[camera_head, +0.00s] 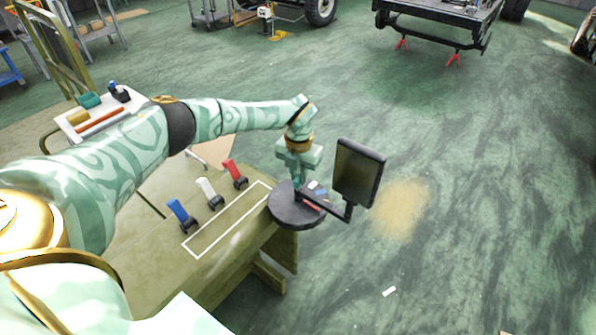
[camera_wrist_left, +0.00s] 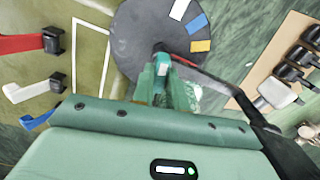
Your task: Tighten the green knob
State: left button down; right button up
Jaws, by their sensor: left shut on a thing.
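A dark round disc (camera_head: 286,208) with coloured patches sits at the right end of the olive bench. It also shows at the top of the left wrist view (camera_wrist_left: 135,40). My left gripper (camera_head: 298,184) points down over the disc. In the left wrist view its fingers (camera_wrist_left: 161,82) are closed around a small green piece at the disc's centre, which I take to be the green knob (camera_wrist_left: 162,62). The fingers hide most of it, so its turn angle cannot be told. My right gripper is not in view.
A dark screen (camera_head: 358,174) on an arm stands right beside the gripper. Blue (camera_head: 178,212), white (camera_head: 207,190) and red (camera_head: 232,172) levers stand on the bench (camera_head: 165,262). A tray (camera_head: 75,128) with items lies at the left. Open floor extends to the right.

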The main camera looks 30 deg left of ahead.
pick_arm(q)
jog(key=shift+m, duration=1.1)
jog(key=c, duration=1.4)
grip_release()
jog(key=shift+p, duration=0.3)
notch_tip(320, 180, up, 16)
jog(key=p, duration=0.3)
jog(key=shift+r, duration=0.2)
